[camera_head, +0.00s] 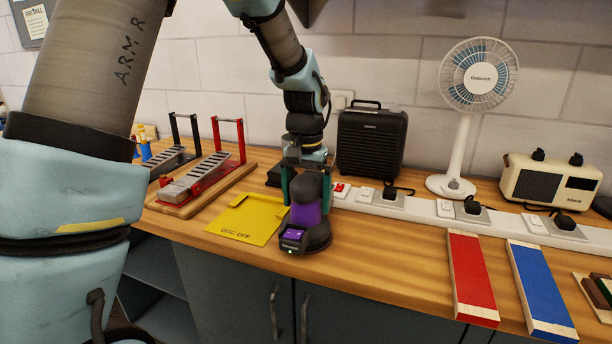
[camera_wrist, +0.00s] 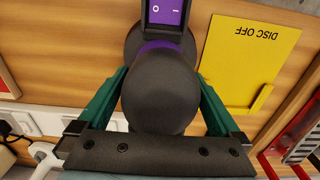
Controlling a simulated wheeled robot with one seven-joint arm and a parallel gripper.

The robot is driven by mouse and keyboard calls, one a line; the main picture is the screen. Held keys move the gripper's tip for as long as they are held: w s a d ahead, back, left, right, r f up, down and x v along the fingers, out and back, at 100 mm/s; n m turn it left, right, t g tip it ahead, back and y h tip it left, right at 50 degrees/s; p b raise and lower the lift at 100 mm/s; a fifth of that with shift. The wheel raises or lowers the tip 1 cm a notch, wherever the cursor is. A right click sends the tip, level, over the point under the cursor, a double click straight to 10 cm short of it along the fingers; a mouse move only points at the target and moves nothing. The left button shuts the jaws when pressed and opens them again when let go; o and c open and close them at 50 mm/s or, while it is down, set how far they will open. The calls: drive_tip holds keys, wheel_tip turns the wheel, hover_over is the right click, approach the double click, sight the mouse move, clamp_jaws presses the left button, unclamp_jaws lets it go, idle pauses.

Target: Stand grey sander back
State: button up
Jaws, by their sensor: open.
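The grey sander (camera_head: 308,228) stands upright on the wooden bench, with a dark rounded top, a purple band and a purple switch panel facing the front. It sits beside the right edge of a yellow mat (camera_head: 250,218) marked DISC OFF. My gripper (camera_head: 306,190) points down over the sander, its green fingers open on either side of the top. In the wrist view the sander's round top (camera_wrist: 160,95) lies between the fingers, and I cannot tell whether they touch it. The yellow mat (camera_wrist: 238,62) shows at the right there.
A white power strip (camera_head: 420,207) with switches and plugs runs behind and right of the sander. A black heater-like box (camera_head: 371,142), a white fan (camera_head: 461,140) and a cream radio (camera_head: 550,182) stand behind it. Red (camera_head: 470,275) and blue (camera_head: 540,285) sanding blocks lie right. Clamp racks (camera_head: 200,178) stand left.

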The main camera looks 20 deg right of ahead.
wheel_tip(320, 180, up, 12)
drive_tip(key=shift+r+b, duration=0.25)
drive_tip(key=shift+b, duration=0.8)
drive_tip(key=s+a+f+n, duration=0.1)
drive_tip(key=a+f, duration=0.3)
drive_tip(key=a, duration=0.6)
drive_tip(key=s+a+f+n+t, duration=0.1)
drive_tip(key=a+f+n, duration=0.3)
drive_tip(key=a, duration=0.6)
drive_tip(key=s+a+f+n, duration=0.2)
drive_tip(key=a+f, duration=0.4)
drive_tip(key=a, duration=0.4)
drive_tip(key=shift+s+a+f, duration=0.2)
drive_tip(key=shift+a, duration=0.1)
